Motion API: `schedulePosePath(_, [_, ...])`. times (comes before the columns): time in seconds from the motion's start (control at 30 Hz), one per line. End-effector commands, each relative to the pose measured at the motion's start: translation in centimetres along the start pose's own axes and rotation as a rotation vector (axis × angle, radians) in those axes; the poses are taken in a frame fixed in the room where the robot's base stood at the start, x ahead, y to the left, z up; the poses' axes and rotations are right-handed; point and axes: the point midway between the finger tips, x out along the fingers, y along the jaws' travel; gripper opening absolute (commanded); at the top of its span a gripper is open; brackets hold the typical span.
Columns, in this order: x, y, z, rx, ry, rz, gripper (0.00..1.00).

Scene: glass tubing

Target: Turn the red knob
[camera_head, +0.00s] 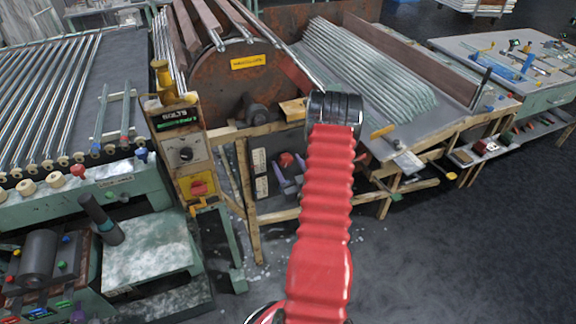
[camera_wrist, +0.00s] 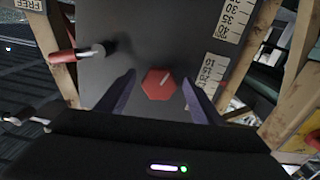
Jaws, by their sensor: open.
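My gripper (camera_wrist: 158,78) is open, with one purple finger on the left of the knob and one on the right. Gaps show between the knob and both fingers, so neither is seen touching it. In the head view the red knob (camera_head: 286,159) shows small under the drum, with my purple fingers (camera_head: 290,186) close by and partly hidden by my red arm.
A red-handled lever (camera_wrist: 75,53) sticks out left of the knob. Scale labels (camera_wrist: 213,72) are to the right. Wooden posts (camera_wrist: 57,45) flank the panel. A yellow control box (camera_head: 192,160) with another red control stands to the left. Open floor (camera_head: 460,250) lies to the right.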

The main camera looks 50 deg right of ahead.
Motion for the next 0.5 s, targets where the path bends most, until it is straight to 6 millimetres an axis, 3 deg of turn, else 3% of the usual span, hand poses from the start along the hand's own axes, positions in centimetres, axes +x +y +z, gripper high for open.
schedulePosePath(0.27, [-2.1, 0.1, 0.1, 0.001, -0.002, 0.002, 0.6])
schedulePosePath(0.5, [-6.1, 0.1, 0.1, 0.002, -0.003, 0.004, 0.6])
